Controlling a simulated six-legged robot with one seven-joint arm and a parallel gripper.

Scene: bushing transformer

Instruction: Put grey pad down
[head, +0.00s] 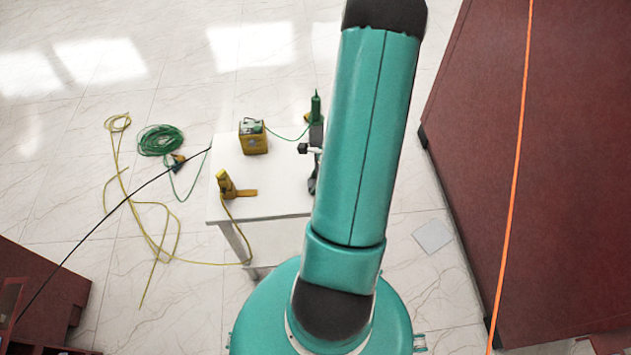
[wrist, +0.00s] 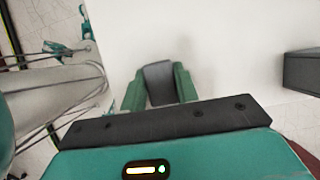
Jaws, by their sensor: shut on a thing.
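My gripper (wrist: 160,86) shows in the wrist view, with its two green fingers shut on a dark grey pad (wrist: 159,76). The pad sits between the fingers over a plain white surface. Whether it touches that surface cannot be told. In the head view my arm covers the gripper and the pad. The white table (head: 285,172) stands left of my arm, with its right part hidden behind the arm.
Cables and a green coil (head: 160,140) lie on the floor. A dark red cabinet (head: 560,180) stands at right.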

